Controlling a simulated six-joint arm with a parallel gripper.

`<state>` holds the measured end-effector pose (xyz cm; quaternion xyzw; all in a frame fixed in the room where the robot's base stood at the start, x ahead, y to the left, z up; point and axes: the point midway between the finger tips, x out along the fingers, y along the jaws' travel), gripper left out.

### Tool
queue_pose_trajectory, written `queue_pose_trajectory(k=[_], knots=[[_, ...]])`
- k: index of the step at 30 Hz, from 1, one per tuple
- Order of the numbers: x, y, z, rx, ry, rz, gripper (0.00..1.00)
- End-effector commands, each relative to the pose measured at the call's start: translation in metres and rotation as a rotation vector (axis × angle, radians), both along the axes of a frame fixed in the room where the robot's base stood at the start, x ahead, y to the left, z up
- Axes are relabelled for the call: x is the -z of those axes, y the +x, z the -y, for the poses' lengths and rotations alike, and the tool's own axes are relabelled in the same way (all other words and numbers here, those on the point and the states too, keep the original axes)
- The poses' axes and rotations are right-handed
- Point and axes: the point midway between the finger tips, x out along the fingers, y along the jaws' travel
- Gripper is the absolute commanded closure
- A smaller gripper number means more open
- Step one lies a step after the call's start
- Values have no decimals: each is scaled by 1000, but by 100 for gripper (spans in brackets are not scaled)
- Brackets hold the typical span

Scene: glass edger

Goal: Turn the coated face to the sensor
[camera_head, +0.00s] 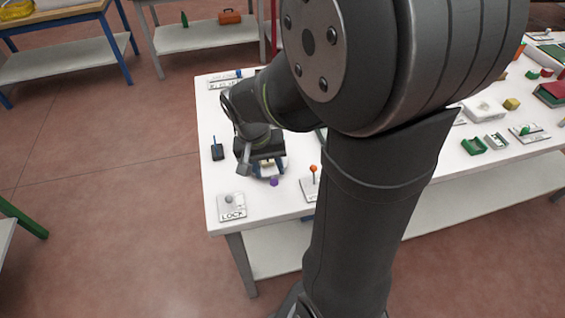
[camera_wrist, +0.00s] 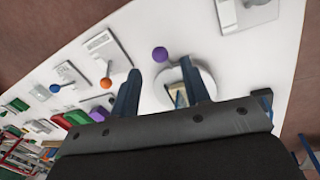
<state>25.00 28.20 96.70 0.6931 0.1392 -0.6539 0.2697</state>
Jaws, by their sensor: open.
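My gripper (camera_wrist: 160,67) is open, its two blue fingers spread and pointing at the white table. In the head view my gripper (camera_head: 268,168) is low over the table's near left part, mostly covered by my wrist. A round white dish or stand (camera_wrist: 205,80) lies by the right finger, partly hidden by it. A small pale and dark piece (camera_wrist: 178,98) shows at the dish between the fingers; I cannot tell whether it is the coated part or which face it shows. A purple knob (camera_wrist: 160,54) is just beyond the fingertips; it also shows in the head view (camera_head: 274,182).
A LOCK plate (camera_head: 232,208) with a grey knob sits at the near left corner. An orange-knobbed lever (camera_head: 313,168) stands right of my gripper. A dark blue item (camera_head: 217,151) is to the left.

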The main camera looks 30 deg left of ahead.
Motion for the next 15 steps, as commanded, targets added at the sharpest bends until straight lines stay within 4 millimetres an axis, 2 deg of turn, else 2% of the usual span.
queue_pose_trajectory(k=[1, 6, 15], knots=[[11, 1, 3, 1, -5, -2, 57], [36, 4, 7, 2, -3, -1, 57], [50, 6, 8, 1, 0, 0, 57]])
